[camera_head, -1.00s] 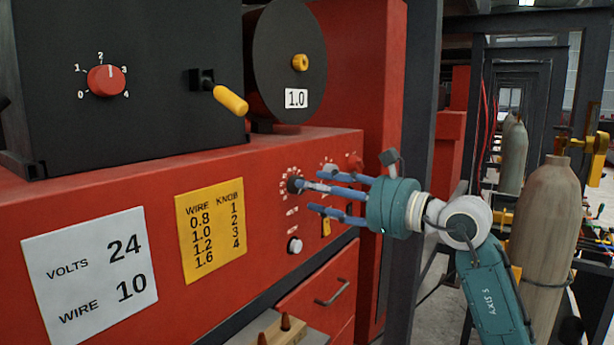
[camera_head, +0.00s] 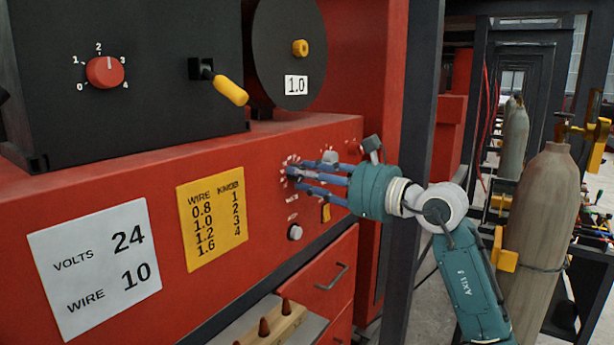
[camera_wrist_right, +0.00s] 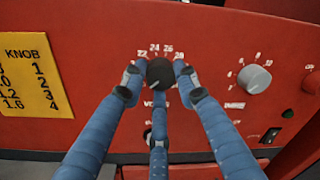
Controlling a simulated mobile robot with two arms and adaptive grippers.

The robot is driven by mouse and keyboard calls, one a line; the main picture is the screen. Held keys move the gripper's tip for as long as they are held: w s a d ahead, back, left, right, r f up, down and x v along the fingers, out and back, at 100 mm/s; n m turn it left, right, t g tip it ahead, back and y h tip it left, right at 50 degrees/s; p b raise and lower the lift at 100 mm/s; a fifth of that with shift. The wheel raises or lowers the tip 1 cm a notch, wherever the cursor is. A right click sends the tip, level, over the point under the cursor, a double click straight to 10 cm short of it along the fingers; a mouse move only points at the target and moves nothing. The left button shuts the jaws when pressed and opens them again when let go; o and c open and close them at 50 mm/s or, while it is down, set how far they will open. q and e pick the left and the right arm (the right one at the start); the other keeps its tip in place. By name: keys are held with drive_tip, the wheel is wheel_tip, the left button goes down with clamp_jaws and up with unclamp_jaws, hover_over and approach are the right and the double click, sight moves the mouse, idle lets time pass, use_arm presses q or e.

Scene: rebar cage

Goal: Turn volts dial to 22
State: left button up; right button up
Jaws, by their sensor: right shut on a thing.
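The volts dial (camera_wrist_right: 160,72) is a small black knob on the red panel, with 22, 24, 26 and 28 printed in an arc above it in the right wrist view. My right gripper (camera_wrist_right: 158,75) has its blue fingers closed around it, two at its sides and one below. I cannot make out clearly which number its pointer faces. In the head view, the fingers of this gripper (camera_head: 293,172) reach the panel from the right and mostly hide the dial. My left gripper is not in view.
A grey knob (camera_wrist_right: 254,79) sits right of the dial. A white knob (camera_head: 295,232) is lower on the panel. A white sheet (camera_head: 95,268) reads volts 24, wire 10; a yellow chart (camera_head: 212,220) hangs beside it. A gas cylinder (camera_head: 540,225) stands at right.

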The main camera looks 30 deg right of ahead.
drive_tip(key=shift+f, duration=0.1)
drive_tip(key=m, duration=0.8)
drive_tip(key=m+g+b, duration=0.1)
drive_tip(key=m, duration=0.7)
drive_tip(key=shift+f+m+y+b, duration=0.1)
drive_tip(key=shift+m+y+b, duration=0.2)
drive_tip(key=shift+m+y, duration=0.1)
idle(0.3)
drive_tip(key=o, duration=1.2)
drive_tip(key=shift+c, duration=0.2)
